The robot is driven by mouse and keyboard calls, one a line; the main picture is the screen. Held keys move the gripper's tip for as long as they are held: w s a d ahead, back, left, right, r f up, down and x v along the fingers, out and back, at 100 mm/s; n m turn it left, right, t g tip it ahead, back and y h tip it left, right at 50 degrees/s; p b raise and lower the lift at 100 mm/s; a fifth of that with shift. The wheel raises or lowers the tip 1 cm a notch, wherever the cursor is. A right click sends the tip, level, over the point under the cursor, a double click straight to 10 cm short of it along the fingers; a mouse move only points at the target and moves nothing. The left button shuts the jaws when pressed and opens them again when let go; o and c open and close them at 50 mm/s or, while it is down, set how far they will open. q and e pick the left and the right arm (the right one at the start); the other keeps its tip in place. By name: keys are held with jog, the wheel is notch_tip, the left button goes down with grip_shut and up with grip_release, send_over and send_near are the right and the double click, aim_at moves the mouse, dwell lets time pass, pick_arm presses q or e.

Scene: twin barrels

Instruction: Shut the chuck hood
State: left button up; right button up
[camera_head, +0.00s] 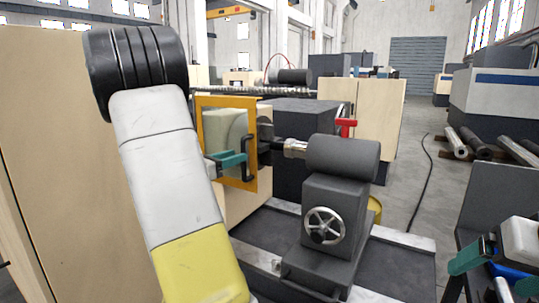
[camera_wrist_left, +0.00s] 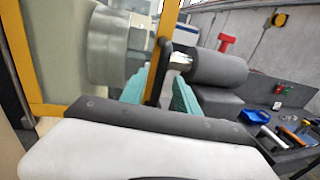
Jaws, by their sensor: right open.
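The chuck hood (camera_head: 226,125) is a yellow frame with a clear pane, standing upright on the lathe in the head view. Its frame also shows at the left in the left wrist view (camera_wrist_left: 166,22). A black bar handle (camera_head: 248,160) is on its right side. My left gripper (camera_head: 240,160) has its teal fingers at this handle. In the left wrist view, the handle (camera_wrist_left: 158,70) stands between the two fingers; whether they press on it is unclear. Behind the pane is the round metal chuck (camera_wrist_left: 107,45). My right gripper (camera_head: 472,254) is open at the lower right, away from the hood.
The dark tailstock (camera_head: 333,215) with a handwheel (camera_head: 325,225) stands right of the hood. A red lever (camera_head: 347,124) rises behind it. A dark bench (camera_wrist_left: 285,95) holds tools and a blue item (camera_wrist_left: 255,115). The floor (camera_head: 410,185) right of the lathe is mostly clear.

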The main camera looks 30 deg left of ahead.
pick_arm(q)
jog(key=shift+x, duration=2.2)
jog(key=shift+s, duration=0.1)
grip_shut()
